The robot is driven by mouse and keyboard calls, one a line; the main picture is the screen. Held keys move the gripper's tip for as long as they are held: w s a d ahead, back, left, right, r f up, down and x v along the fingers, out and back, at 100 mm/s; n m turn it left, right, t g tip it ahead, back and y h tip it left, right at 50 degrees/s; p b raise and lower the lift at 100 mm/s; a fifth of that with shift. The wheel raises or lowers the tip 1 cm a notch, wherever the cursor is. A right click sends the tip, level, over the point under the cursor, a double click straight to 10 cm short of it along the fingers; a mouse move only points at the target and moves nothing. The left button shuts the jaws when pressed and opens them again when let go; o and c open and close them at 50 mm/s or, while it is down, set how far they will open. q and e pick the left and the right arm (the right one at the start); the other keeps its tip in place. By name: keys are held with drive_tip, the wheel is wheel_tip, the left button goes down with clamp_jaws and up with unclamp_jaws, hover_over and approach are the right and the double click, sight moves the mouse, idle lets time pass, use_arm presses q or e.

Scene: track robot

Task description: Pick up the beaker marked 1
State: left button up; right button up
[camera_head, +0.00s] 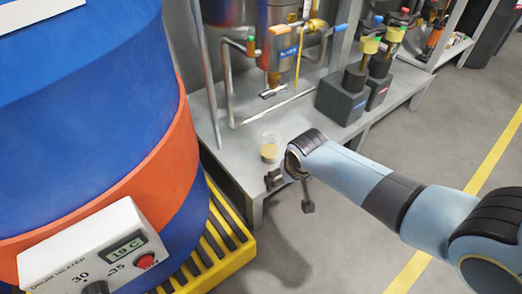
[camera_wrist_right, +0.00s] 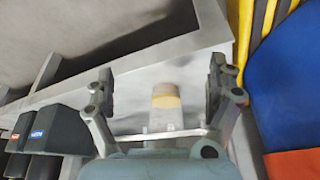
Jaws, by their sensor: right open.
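A small clear beaker (camera_head: 269,150) with tan contents stands upright on the grey metal bench (camera_head: 233,163), near its front corner. No mark on it is legible. My right gripper (camera_head: 290,193) is open and empty, beside the beaker on its near side in the head view. In the right wrist view the beaker (camera_wrist_right: 166,96) shows between the two spread fingers of my right gripper (camera_wrist_right: 161,80), with a gap on each side. I cannot tell how deep it sits between them. My left gripper is not in view.
A large blue and orange drum (camera_head: 100,110) stands left on a yellow-edged pallet (camera_head: 238,262), with a heater box (camera_head: 92,255) on it. Metal tanks and pipes (camera_head: 285,50) stand behind the beaker. Dark pump blocks (camera_head: 342,96) sit to the right. The floor at right is clear.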

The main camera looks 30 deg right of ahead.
sight(270, 147)
drive_tip(key=w+b, duration=0.1)
drive_tip(key=w+f+b, duration=0.1)
drive_tip(key=w, duration=0.1)
drive_tip(key=w+d+b, duration=0.1)
drive_tip(key=w, duration=0.1)
drive_tip(key=shift+w+f, duration=0.25)
drive_tip(key=shift+f, duration=0.05)
drive_tip(key=w, duration=0.1)
drive_tip(key=w+d+b, duration=0.1)
drive_tip(key=w, duration=0.1)
drive_tip(key=shift+w+d, duration=0.1)
drive_tip(key=shift+w+d+r+b, duration=0.1)
drive_tip(key=shift+w+b, duration=0.3)
drive_tip(key=w+b, duration=0.1)
drive_tip(key=w+d+b, duration=0.1)
drive_tip(key=w, duration=0.2)
drive_tip(key=shift+w+d+b, duration=0.3)
drive_tip(key=shift+w+b, duration=0.05)
drive_tip(key=shift+b, duration=0.05)
drive_tip(key=shift+f, duration=0.4)
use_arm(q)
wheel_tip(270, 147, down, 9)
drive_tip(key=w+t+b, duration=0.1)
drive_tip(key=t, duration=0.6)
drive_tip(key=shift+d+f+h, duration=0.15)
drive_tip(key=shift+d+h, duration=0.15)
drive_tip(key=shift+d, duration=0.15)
use_arm(e)
drive_tip(key=shift+w+f, duration=0.1)
drive_tip(key=shift+c, duration=0.4)
